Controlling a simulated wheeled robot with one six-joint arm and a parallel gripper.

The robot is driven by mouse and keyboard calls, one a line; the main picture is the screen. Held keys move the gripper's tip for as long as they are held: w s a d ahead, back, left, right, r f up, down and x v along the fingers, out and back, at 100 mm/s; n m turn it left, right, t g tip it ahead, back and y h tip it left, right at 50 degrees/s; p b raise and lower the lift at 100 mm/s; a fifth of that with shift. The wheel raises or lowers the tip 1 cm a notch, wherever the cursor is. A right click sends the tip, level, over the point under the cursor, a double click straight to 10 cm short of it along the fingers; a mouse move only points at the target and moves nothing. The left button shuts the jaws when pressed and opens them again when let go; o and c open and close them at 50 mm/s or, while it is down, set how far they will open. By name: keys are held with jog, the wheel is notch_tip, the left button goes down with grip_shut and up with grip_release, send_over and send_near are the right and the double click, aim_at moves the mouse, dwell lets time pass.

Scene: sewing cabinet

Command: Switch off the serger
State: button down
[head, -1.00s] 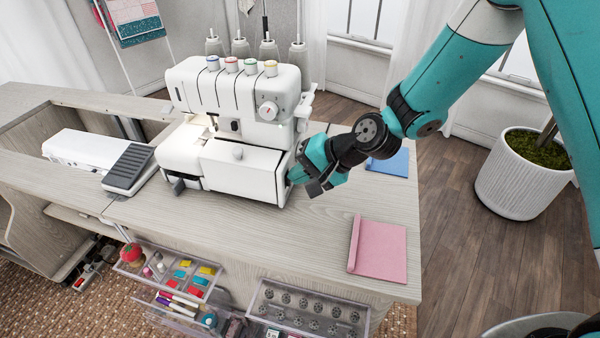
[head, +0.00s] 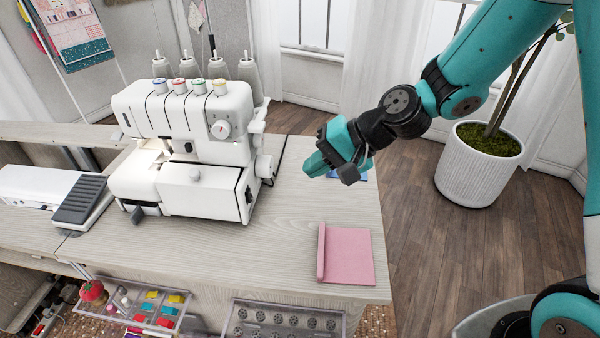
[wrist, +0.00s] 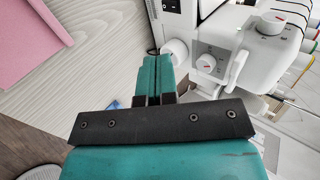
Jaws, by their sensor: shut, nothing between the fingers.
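The white serger (head: 185,188) stands on the cabinet top, with a warm glow near its needle area. A small dark switch panel (head: 248,196) is low on its right side. In the wrist view a dark panel (wrist: 170,6) shows at the top edge, partly cut off; its rocker position is too small to tell. My gripper (head: 309,168) is to the right of the serger, apart from it, above the table. Its teal fingers (wrist: 152,64) are together and empty, near the white handwheel (wrist: 174,52) in the wrist view.
A pink folded cloth (head: 347,254) lies at the table's front right. A blue item (head: 334,175) lies partly behind my gripper. A foot pedal (head: 82,200) sits left of the serger. Open trays (head: 285,303) stick out below the front edge. Bare tabletop lies before the serger.

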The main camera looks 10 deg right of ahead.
aim_at(250, 195)
jog(key=shift+d+r, duration=0.1)
jog(key=shift+s+d+f+b, duration=0.2)
jog(key=shift+f+b, duration=0.25)
jog(key=shift+f, duration=0.35)
jog(key=x, duration=0.9)
jog(key=shift+f, duration=0.3)
jog(key=a, duration=0.2)
jog(key=w+a, duration=0.1)
jog(key=shift+a+f, duration=0.2)
jog(key=shift+f, duration=0.15)
jog(key=shift+w+a+f, duration=0.1)
jog(key=shift+w+a, duration=0.15)
jog(key=shift+a, duration=0.2)
